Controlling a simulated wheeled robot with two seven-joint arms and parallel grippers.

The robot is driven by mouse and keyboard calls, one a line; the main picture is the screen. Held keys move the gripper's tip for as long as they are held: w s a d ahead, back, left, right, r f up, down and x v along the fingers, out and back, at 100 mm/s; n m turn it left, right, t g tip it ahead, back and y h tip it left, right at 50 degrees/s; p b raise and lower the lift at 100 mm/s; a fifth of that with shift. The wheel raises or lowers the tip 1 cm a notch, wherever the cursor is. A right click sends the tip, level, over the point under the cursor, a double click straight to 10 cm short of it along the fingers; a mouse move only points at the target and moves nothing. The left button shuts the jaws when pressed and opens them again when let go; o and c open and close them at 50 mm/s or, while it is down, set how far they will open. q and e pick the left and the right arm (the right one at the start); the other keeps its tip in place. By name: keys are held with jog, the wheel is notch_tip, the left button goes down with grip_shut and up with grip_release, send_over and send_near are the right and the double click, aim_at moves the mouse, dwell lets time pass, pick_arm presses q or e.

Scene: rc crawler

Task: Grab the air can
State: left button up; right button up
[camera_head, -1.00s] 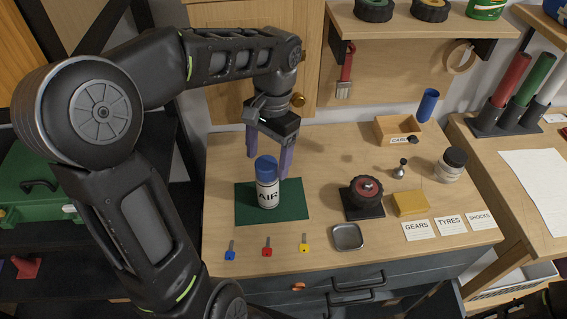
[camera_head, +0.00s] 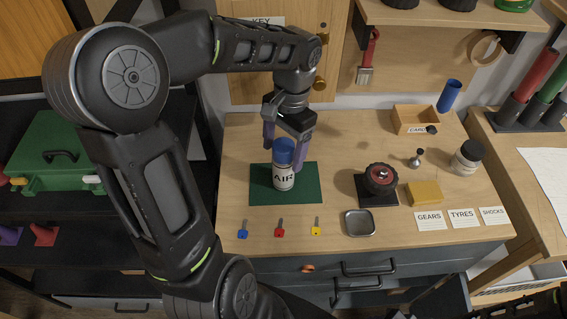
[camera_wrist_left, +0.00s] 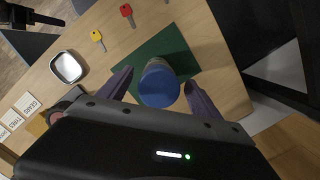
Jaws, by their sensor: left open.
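The air can (camera_head: 284,177) is a white cylinder with a blue cap and the word AIR on it. It stands upright on a dark green mat (camera_head: 259,190) on the wooden bench. My left gripper (camera_head: 283,152) is open just behind the can, its purple fingers hanging low toward it. In the left wrist view the can (camera_wrist_left: 159,85) shows from above, cap toward the camera, between the two spread fingertips of the gripper (camera_wrist_left: 158,82). A gap shows on each side of the can.
Blue, red (camera_head: 280,228) and yellow keys lie in front of the mat. A small metal tray (camera_head: 360,223), a wheel on a black stand (camera_head: 380,180), a yellow block (camera_head: 425,193) and a jar (camera_head: 467,156) are to the right. An open wooden box (camera_head: 413,118) stands behind.

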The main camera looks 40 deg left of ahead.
pick_arm(q)
jog(key=shift+s+f+p, duration=0.15)
jog(key=shift+f+p, duration=0.1)
jog(key=shift+f, duration=0.95)
jog(key=shift+s+f+p, duration=0.1)
jog(key=shift+f+p, duration=0.1)
jog(key=shift+f, duration=0.95)
jog(key=shift+c, duration=0.3)
grip_shut()
jog(key=shift+r, duration=0.1)
notch_tip(320, 180, up, 10)
jog(key=shift+f+b, duration=0.1)
jog(key=shift+b, duration=0.45)
